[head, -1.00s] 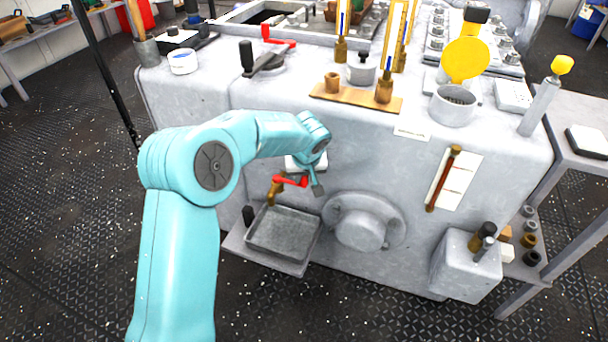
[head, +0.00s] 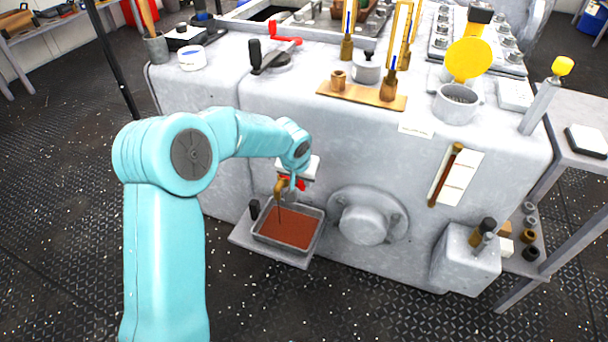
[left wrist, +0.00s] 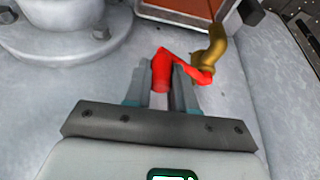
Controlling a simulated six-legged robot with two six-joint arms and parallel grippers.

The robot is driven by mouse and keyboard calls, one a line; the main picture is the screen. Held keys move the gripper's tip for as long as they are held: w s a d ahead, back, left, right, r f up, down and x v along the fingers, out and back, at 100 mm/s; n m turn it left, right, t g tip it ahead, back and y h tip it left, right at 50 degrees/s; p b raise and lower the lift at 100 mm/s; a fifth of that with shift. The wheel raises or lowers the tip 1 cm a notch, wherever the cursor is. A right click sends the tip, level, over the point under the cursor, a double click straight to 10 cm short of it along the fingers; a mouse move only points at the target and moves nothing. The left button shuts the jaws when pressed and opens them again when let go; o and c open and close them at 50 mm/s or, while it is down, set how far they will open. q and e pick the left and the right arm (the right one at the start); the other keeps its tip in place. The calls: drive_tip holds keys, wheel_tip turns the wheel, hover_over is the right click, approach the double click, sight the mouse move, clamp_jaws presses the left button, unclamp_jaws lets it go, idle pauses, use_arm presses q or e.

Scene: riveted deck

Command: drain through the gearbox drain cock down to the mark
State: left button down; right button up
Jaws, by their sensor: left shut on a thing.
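The brass drain cock (head: 281,189) sticks out low on the grey gearbox (head: 330,125), with a red lever (head: 301,185). My left gripper (head: 295,178) is shut on the lever. In the left wrist view its fingers (left wrist: 175,85) close around the red lever (left wrist: 162,68), beside the brass cock (left wrist: 210,52). A thin dark stream falls from the spout into the tray (head: 262,243), whose bottom is covered with red-brown oil (head: 290,228). The sight gauge (head: 445,175) stands before a white card (head: 464,178); its exact level and mark are too small to read. My right gripper is out of view.
A round flanged boss (head: 364,225) protrudes right of the tray. A small grey box (head: 470,262) stands farther right. A wooden board (head: 360,96) with brass pieces and a yellow-capped post (head: 545,95) are on top.

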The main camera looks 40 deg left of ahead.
use_arm(q)
drive_tip(key=shift+s, duration=0.35)
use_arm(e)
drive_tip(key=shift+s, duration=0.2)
use_arm(q)
drive_tip(key=shift+s+a, duration=0.1)
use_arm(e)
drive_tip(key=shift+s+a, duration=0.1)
use_arm(q)
drive_tip(key=c, duration=0.9)
unclamp_jaws()
drive_tip(key=shift+c, duration=0.2)
drive_tip(key=p+v, duration=0.5)
drive_tip(key=v, duration=1.1)
drive_tip(key=shift+r, duration=0.2)
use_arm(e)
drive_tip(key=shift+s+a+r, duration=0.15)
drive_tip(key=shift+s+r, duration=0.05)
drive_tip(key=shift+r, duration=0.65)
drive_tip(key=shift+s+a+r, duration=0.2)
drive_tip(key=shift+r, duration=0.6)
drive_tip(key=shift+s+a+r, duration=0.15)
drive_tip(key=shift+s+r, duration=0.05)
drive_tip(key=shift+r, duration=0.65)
